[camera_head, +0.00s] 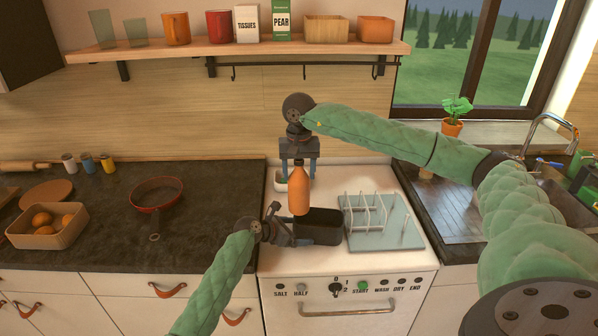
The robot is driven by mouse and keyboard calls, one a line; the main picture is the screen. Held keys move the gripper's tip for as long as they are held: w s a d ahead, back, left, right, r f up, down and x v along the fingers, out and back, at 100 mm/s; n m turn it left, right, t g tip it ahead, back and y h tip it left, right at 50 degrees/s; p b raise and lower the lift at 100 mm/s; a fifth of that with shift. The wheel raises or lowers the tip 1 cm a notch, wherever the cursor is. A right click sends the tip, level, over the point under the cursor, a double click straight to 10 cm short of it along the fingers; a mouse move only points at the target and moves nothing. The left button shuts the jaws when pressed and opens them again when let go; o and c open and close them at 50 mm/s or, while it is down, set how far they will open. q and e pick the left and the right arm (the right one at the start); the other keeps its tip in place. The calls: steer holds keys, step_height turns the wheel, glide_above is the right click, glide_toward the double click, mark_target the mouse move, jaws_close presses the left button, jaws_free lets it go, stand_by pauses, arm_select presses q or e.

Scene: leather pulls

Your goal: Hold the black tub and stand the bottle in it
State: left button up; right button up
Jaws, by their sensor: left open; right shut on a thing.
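An orange bottle (299,193) hangs upright below my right gripper (299,162), which is shut on its top. The tub sits on the white appliance top. My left gripper (283,228) is open at the tub's left side; whether its fingers straddle the tub wall is unclear.
A dish rack (366,212) on a pale glass board (385,232) stands right of the tub. A small light container (281,182) is behind the bottle. A red pan (157,193) and a crate of oranges (47,235) are on the left counter. A shelf (240,48) hangs above.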

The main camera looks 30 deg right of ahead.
arm_select(q)
steer(key=c, duration=0.7)
steer(key=shift+s+d, duration=0.1)
stand_by(0.9)
arm_select(e)
steer(key=s+d+f, duration=0.1)
steer(key=s+d, duration=0.1)
steer(key=d, duration=0.5)
arm_select(q)
steer(key=shift+s, duration=0.1)
arm_select(e)
step_height(320, 180, down, 8)
steer(key=shift+s+f, duration=0.15)
stand_by(0.9)
